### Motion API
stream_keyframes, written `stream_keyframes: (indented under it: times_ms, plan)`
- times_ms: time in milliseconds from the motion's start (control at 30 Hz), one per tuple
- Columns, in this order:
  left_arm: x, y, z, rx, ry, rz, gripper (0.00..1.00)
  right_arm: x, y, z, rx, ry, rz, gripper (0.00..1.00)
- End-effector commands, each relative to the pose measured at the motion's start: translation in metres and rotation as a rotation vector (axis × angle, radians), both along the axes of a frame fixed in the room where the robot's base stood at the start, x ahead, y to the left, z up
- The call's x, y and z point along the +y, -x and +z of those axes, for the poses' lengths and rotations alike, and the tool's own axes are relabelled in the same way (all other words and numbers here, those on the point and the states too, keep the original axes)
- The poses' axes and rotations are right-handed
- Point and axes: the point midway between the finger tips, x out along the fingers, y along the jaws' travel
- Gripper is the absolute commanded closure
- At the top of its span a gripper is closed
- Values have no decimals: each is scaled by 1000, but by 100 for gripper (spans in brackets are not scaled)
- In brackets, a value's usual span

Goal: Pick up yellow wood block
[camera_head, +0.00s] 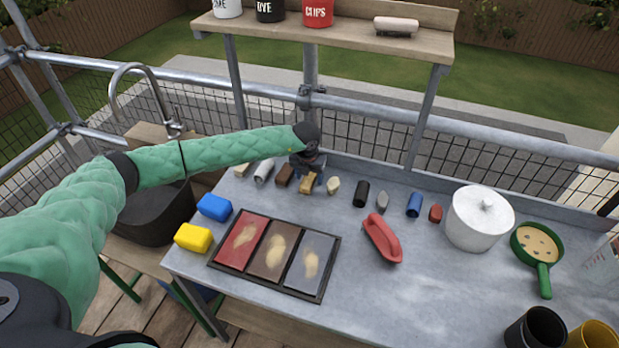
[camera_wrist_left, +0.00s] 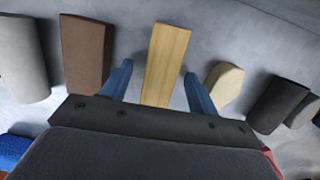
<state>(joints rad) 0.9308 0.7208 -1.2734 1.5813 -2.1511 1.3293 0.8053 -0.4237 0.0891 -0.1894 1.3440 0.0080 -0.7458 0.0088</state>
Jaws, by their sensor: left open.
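The yellow wood block (camera_head: 307,186) lies in the row of small pieces near the back of the grey worktop. In the left wrist view the block (camera_wrist_left: 167,60) is a long pale-yellow piece with visible grain. My left gripper (camera_head: 309,172) is over the block, with its arm reaching in from the left. In the wrist view my left gripper (camera_wrist_left: 159,69) is open, with one blue finger on each side of the block and a gap to each. The dark gripper body hides the block's near end. My right gripper is not in view.
A brown block (camera_wrist_left: 87,50) lies close to the left and a cream piece (camera_wrist_left: 223,84) to the right. A tray of three coloured panels (camera_head: 210,262), blue and yellow sponges (camera_head: 193,238) and a red-handled tool (camera_head: 382,238) lie in front. A white pot (camera_head: 475,225) stands right.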

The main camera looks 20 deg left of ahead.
Motion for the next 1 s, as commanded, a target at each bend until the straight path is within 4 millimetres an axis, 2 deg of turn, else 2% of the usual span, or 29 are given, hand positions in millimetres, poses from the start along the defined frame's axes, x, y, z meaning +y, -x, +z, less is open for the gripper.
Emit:
stream_keyframes:
  times_ms: [267,500,533,933,1000]
  plan:
    - [0,0,-2,-1,1,0,40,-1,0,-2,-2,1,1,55]
    - [0,0,-1,-1,0,0,85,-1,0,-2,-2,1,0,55]
    - [0,-1,-1,-1,1,0,89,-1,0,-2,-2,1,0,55]
    - [0,-1,3,-2,1,0,89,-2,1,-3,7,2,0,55]
    - [0,-1,7,-3,2,-1,89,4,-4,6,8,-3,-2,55]
